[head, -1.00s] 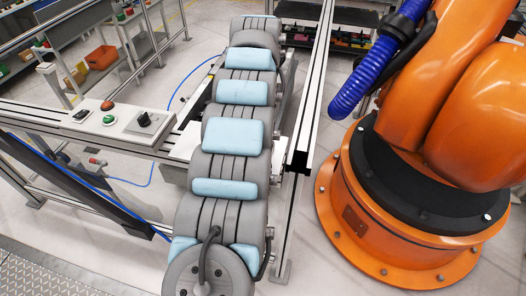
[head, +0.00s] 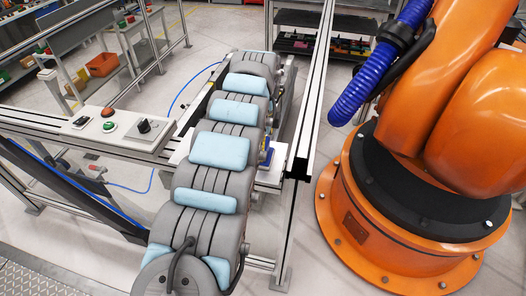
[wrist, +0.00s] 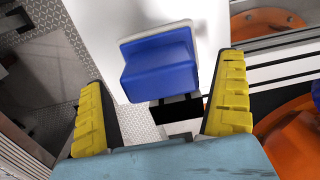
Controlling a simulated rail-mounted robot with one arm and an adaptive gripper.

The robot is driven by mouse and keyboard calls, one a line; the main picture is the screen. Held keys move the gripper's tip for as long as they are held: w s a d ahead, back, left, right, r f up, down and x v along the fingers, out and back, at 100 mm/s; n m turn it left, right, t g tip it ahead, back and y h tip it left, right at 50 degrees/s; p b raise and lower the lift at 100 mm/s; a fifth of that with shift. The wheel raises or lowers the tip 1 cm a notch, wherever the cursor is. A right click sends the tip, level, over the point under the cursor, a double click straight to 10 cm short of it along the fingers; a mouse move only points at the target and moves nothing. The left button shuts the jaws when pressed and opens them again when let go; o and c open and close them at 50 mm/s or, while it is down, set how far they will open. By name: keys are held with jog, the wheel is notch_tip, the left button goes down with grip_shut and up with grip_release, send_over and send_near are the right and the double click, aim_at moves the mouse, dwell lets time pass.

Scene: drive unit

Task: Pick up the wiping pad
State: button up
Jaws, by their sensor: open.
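The wiping pad (wrist: 160,65) is a blue block with a pale grey layer along its far edge. In the wrist view it sits on a white surface (wrist: 95,25), ahead of and between my fingers. My gripper (wrist: 164,72) is open, with its yellow ribbed fingers spread wide on either side; neither visibly touches the pad. In the head view a small blue patch, probably the pad (head: 266,157), shows at the right edge of my arm above a white plate (head: 271,178). My arm hides most of my gripper there.
A metal rail (head: 312,110) runs close to the right of the white plate. A control panel with buttons (head: 110,125) stands on the frame at left. An orange robot (head: 410,190) with a blue hose (head: 365,85) stands at right.

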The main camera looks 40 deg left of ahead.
jog(key=shift+f, duration=0.15)
jog(key=c, duration=1.3)
jog(key=shift+o, duration=0.2)
